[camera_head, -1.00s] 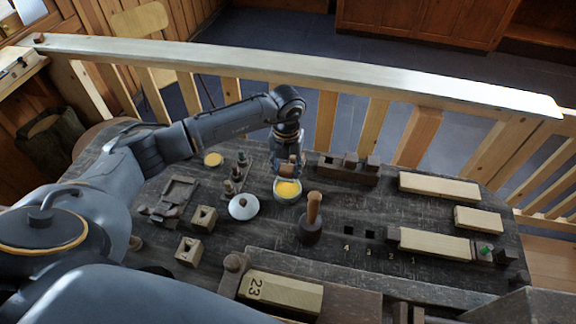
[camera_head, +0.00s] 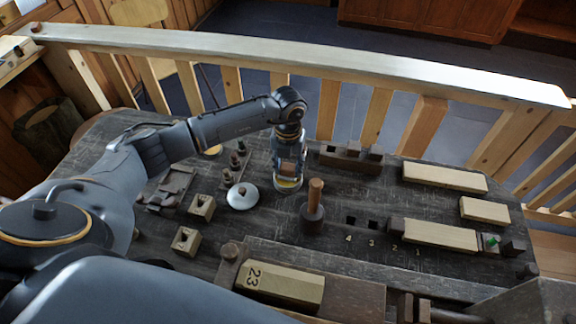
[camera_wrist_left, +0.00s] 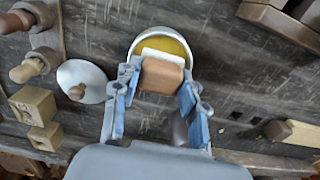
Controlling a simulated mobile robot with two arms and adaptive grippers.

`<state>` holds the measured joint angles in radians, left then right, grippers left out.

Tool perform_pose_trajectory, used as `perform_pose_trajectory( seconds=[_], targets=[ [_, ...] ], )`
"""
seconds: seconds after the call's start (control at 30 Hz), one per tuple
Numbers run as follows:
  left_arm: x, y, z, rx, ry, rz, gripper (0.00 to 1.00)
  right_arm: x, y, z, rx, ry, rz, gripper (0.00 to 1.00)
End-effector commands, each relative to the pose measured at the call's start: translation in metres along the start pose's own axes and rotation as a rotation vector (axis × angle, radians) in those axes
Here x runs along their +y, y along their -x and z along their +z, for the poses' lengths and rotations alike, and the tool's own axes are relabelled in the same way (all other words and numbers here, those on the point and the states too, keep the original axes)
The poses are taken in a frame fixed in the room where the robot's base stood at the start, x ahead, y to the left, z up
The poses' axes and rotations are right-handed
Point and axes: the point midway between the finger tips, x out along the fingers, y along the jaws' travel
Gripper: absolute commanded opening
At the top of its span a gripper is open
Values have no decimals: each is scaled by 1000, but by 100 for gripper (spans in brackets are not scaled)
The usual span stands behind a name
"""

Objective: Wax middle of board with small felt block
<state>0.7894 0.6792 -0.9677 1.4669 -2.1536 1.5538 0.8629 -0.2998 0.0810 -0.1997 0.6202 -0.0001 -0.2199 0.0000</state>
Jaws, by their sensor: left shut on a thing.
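My left gripper (camera_head: 288,174) is low over a small bowl of yellow wax (camera_head: 289,185) and partly hides it. In the left wrist view the gripper (camera_wrist_left: 160,88) is shut on a small block (camera_wrist_left: 161,76) with a brown back and a white felt face. The white face is at the yellow wax in the bowl (camera_wrist_left: 134,50); I cannot tell whether they touch. A pale board (camera_head: 440,235) lies between dark stops at the right of the bench. Other pale boards lie behind it (camera_head: 445,177) and at its right (camera_head: 485,210). My right gripper is out of view.
A mallet (camera_head: 313,210) stands just right of the bowl. A white lid (camera_head: 242,196) lies to its left, with wooden blocks (camera_head: 202,206) beyond. A dark rack (camera_head: 350,158) stands behind. A pale block marked 23 (camera_head: 280,287) is at the front.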

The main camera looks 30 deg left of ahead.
Motion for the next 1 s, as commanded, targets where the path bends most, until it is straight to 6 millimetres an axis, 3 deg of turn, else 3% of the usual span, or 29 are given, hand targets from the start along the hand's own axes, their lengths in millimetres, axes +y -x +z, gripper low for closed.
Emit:
perform_pose_trajectory(
  seconds=[1.0],
  targets=[
    [0,-10,0,0,0,0,17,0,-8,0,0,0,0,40]
  ],
)
